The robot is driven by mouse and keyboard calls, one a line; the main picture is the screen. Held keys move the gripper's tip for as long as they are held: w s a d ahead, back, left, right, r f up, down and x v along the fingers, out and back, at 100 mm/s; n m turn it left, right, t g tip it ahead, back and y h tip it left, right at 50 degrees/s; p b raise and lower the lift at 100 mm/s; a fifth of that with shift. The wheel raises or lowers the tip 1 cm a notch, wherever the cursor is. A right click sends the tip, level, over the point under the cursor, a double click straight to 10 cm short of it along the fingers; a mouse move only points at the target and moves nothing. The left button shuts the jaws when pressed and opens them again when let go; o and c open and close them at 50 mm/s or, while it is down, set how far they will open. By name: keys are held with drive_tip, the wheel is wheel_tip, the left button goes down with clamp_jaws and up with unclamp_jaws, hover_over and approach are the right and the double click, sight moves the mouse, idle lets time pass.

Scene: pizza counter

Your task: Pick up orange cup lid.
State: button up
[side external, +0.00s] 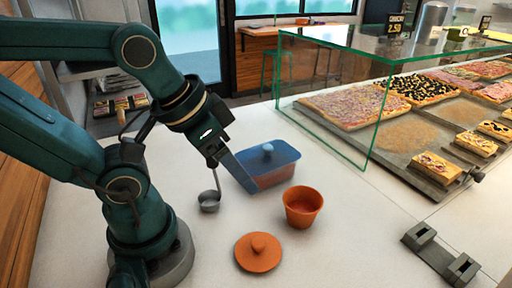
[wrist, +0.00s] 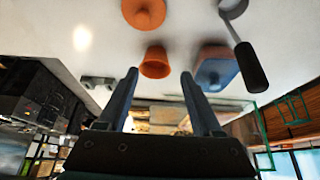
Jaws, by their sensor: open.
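The orange cup lid (side external: 258,251) lies flat on the white counter with its round knob up, at the front middle of the side view. It also shows at the top of the wrist view (wrist: 144,12), partly cut off by the edge. The orange cup (side external: 302,207) stands upright and open behind and right of the lid, and appears in the wrist view (wrist: 155,62). My gripper (side external: 220,158) is above the counter, behind and left of the lid and well apart from it. In the wrist view my gripper (wrist: 160,75) has its two fingers spread with nothing between them.
A blue lidded dish (side external: 266,165) stands near my gripper. A metal ladle (side external: 209,200) with a dark handle (wrist: 251,68) is left of it. A glass pizza case (side external: 330,100) fills the back right. A grey metal fixture (side external: 440,255) lies front right. Counter around the lid is clear.

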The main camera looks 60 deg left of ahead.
drive_tip(key=n+g, duration=0.1)
drive_tip(key=g, duration=0.4)
hover_over(258, 242)
drive_tip(key=f, duration=0.7)
drive_tip(key=shift+w+a+f, duration=0.15)
drive_tip(key=shift+w+f, duration=0.1)
drive_tip(key=shift+w, duration=0.05)
drive_tip(key=shift+s+f+g, duration=0.25)
drive_tip(key=shift+f+g, duration=0.05)
drive_tip(key=shift+f, duration=2.65)
drive_tip(key=shift+c, duration=0.3)
clamp_jaws()
